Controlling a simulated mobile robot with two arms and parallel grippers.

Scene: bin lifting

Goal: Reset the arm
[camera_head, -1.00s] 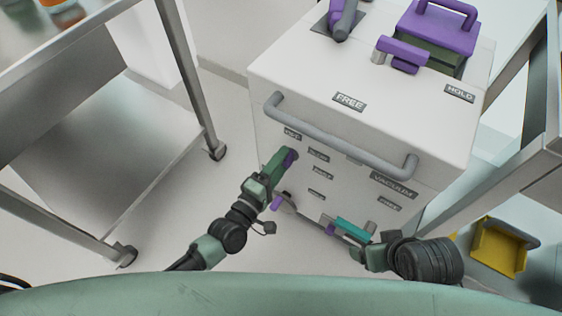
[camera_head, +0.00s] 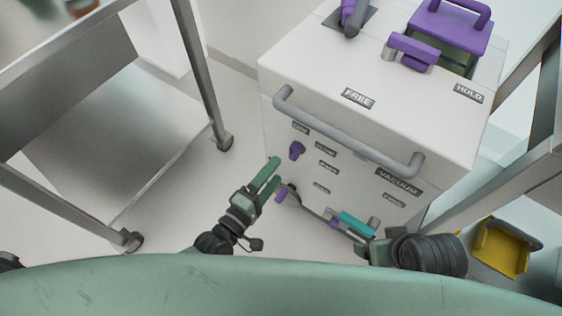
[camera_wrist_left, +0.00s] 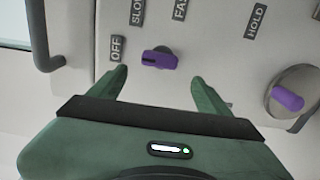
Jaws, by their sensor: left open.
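My left gripper (camera_head: 275,171) is open and empty, apart from the front of a white machine (camera_head: 285,85). A small purple knob (camera_head: 296,150) on that front is just beyond its fingertips. In the left wrist view the purple knob (camera_wrist_left: 160,58) shows between and beyond the open green fingers (camera_wrist_left: 160,77), its dark mark towards the OFF label (camera_wrist_left: 116,48). My right gripper (camera_head: 376,250) is low at the front of the machine, near a teal bar (camera_head: 356,225); its fingers are too unclear to tell their state.
A grey handle bar (camera_head: 345,138) crosses the machine's upper front. Another purple knob (camera_wrist_left: 287,98) sits on a round metal plate. A metal cart (camera_head: 110,130) stands at the left, with clear floor between it and the machine. A yellow bin (camera_head: 500,250) is at the right.

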